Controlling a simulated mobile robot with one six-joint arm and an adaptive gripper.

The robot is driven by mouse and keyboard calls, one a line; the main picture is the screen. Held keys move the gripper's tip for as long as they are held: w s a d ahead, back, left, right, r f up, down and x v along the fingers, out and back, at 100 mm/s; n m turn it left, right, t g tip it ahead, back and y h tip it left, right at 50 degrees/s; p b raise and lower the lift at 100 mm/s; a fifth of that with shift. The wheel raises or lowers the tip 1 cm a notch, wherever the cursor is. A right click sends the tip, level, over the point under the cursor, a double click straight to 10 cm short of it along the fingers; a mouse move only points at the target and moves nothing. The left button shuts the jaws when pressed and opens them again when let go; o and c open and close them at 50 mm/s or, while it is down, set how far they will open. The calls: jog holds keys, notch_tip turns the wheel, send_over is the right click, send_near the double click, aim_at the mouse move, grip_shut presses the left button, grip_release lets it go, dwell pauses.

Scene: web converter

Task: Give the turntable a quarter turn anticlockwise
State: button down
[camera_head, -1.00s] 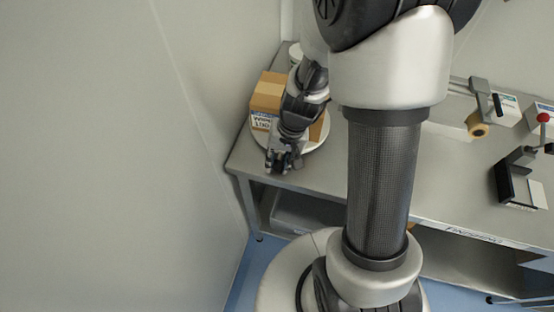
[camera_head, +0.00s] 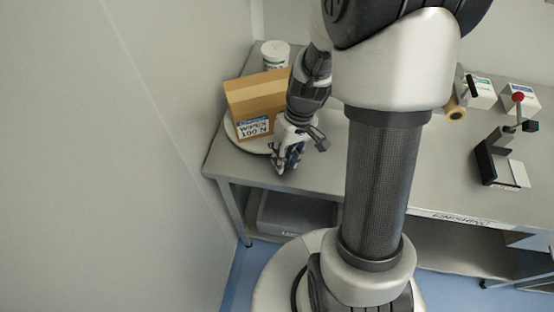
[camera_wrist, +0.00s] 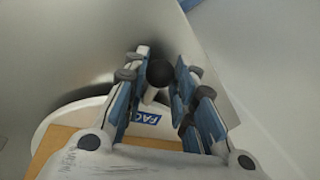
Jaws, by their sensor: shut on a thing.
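The turntable (camera_head: 246,145) is a pale round disc at the left end of the grey bench. A brown cardboard box (camera_head: 258,98) with a printed label sits on it. In the wrist view the turntable (camera_wrist: 66,117) has a blue label at its rim, and a dark round-topped knob (camera_wrist: 160,73) on a light stem stands near that label. My gripper (camera_head: 283,163) is at the turntable's front-right edge. In the wrist view my gripper (camera_wrist: 161,83) has its fingers on both sides of the knob. The head view hides the knob behind my gripper.
A white tub (camera_head: 275,54) stands behind the box. A wall (camera_head: 130,130) runs close along the left. A black fixture with a red-knobbed lever (camera_head: 500,160) is on the right of the bench. The bench front between is mostly clear.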

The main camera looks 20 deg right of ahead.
jog(key=shift+d+n, duration=0.8)
jog(key=shift+d, duration=0.35)
jog(key=shift+w+d+n+g, duration=0.15)
jog(key=shift+d+n+g, duration=0.15)
jog(key=shift+d+n, duration=0.8)
jog(key=shift+w+d+n+g+p, duration=0.15)
jog(key=shift+w+d+n+p, duration=0.15)
jog(key=shift+d+n, duration=0.55)
jog(key=shift+w+d+n+g+p, duration=0.2)
jog(key=shift+w+d+n, duration=0.2)
jog(key=shift+d, duration=0.9)
jog(key=shift+w+d+r+n+h+p, duration=0.1)
jog(key=shift+w+d+n+h+p, duration=0.1)
jog(key=shift+w+d+n+p, duration=0.35)
jog(key=shift+w+d+n+h+p, duration=0.2)
jog(key=shift+w+d+n, duration=0.4)
jog(key=shift+d+n, duration=0.4)
jog(key=shift+w+d+n+g+p, duration=0.25)
jog(key=shift+w+d+n+p, duration=0.55)
jog(key=shift+w+d+n, duration=0.6)
jog(key=shift+w, duration=0.1)
jog(key=c, duration=1.3)
grip_release()
